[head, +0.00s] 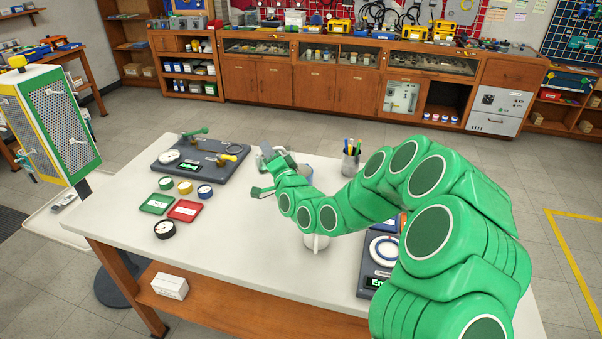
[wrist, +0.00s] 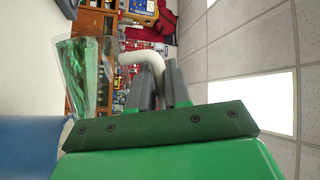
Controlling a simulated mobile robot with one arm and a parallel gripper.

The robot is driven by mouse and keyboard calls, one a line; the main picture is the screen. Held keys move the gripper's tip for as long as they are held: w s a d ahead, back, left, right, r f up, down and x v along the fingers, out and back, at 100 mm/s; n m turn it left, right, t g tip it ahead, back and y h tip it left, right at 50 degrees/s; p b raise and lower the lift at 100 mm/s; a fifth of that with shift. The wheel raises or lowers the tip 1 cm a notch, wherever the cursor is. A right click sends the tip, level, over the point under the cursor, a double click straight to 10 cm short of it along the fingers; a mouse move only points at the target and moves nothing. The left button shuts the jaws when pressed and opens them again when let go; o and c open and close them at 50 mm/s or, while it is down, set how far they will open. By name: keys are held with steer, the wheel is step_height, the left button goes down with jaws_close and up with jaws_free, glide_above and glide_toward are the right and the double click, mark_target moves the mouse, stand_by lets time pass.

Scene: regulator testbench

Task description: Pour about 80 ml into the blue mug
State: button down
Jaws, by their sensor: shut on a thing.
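My gripper (wrist: 160,82) is shut on the white curved handle (wrist: 143,58) of a clear vessel (wrist: 88,75) in the wrist view. Green shows through or on the vessel's wall; I cannot tell how much liquid it holds. The wrist view is turned on its side. A blue surface (wrist: 30,148) fills its lower left, apart from the fingers; only part shows, so I cannot be sure it is the blue mug. A pale mug-like vessel (head: 316,243) stands partly under my arm.
The white table (head: 230,250) carries a dark regulator bench (head: 200,158), red (head: 185,210) and green (head: 157,203) pads and a round gauge (head: 164,229) at left. A pen cup (head: 351,163) stands behind. A dark device (head: 372,272) is partly behind my arm.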

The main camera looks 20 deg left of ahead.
steer(key=shift+w+d+r+m, duration=0.15)
steer(key=shift+d+r+m, duration=0.1)
steer(key=shift+d+m, duration=0.2)
stand_by(0.5)
steer(key=shift+s+a+f+n, duration=0.15)
steer(key=shift+a+f+n, duration=0.05)
steer(key=shift+a+n, duration=0.25)
steer(key=shift+s+a+f+n, duration=0.1)
steer(key=shift+a+f+n, duration=0.05)
steer(key=shift+a+n, duration=0.3)
steer(key=shift+s+a+r+n+g, duration=0.1)
steer(key=shift+a+n+g, duration=0.35)
steer(key=shift+n, duration=0.2)
steer(key=shift+a+f+n+g+h, duration=0.3)
steer(key=shift+f+n+g, duration=0.05)
steer(key=shift+f+n, duration=0.4)
steer(key=shift+s+a+f+n+h, duration=0.15)
steer(key=shift+a+n+h, duration=0.1)
steer(key=shift+n+h, duration=0.25)
steer(key=shift+n+g, duration=0.25)
steer(key=shift+g, duration=0.05)
